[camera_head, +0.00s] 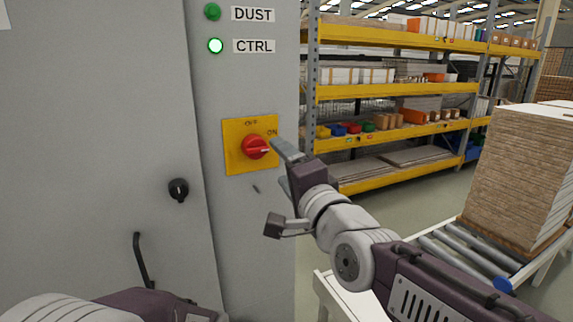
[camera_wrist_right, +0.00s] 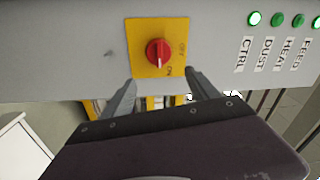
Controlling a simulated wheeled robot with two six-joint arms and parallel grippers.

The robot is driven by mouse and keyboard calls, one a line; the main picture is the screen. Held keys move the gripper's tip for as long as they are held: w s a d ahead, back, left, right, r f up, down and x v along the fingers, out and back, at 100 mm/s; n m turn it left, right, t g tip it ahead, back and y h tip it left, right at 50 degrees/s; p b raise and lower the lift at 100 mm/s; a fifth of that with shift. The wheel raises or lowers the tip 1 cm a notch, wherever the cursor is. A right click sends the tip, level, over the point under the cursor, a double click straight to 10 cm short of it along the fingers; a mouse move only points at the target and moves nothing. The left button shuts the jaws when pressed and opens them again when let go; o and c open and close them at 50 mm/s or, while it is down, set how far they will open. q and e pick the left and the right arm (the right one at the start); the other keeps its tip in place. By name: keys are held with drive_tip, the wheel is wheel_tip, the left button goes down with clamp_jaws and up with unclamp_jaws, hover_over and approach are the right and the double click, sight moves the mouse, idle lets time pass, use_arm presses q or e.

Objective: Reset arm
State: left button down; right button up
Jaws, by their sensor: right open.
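My right gripper (camera_head: 279,165) is open and empty in front of the grey cabinet panel. Its two fingers also show in the right wrist view (camera_wrist_right: 160,79), spread on either side below the knob, with a gap to it. The red rotary knob (camera_head: 255,147) sits on a yellow plate (camera_head: 236,161); its white mark points right, toward ON. The knob shows again in the right wrist view (camera_wrist_right: 158,52), with nothing gripping it. My left arm (camera_head: 62,306) enters at the bottom left; its fingers are not in view.
The CTRL lamp (camera_head: 215,46) glows bright; the DUST lamp (camera_head: 212,12) is darker green. A black cabinet latch (camera_head: 179,189) is left of the knob. Shelves (camera_head: 390,91), a roller conveyor (camera_head: 460,252) and a board stack (camera_head: 523,172) stand to the right.

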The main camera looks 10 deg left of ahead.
drive_tip(key=w+d+f+m+h+p, duration=0.2)
drive_tip(key=w+d+f+h+p, duration=0.25)
drive_tip(key=d, duration=0.55)
drive_tip(key=s+d+f+n+g+h+p, duration=0.1)
drive_tip(key=d+f+g+h, duration=0.15)
drive_tip(key=d+f, duration=0.55)
drive_tip(key=s+d+f+n+g+h+p, duration=0.15)
drive_tip(key=d+f+g, duration=0.3)
drive_tip(key=f, duration=0.75)
drive_tip(key=s+d+f+n+g, duration=0.2)
drive_tip(key=s+f+n+g, duration=0.2)
drive_tip(key=s, duration=0.6)
drive_tip(key=s+d+f+n+g+h, duration=0.1)
drive_tip(key=s+d+f+n+g, duration=0.1)
drive_tip(key=s+f, duration=0.7)
drive_tip(key=shift+s+n+g, duration=0.45)
drive_tip(key=shift+n+g, duration=0.45)
drive_tip(key=shift+n, duration=0.35)
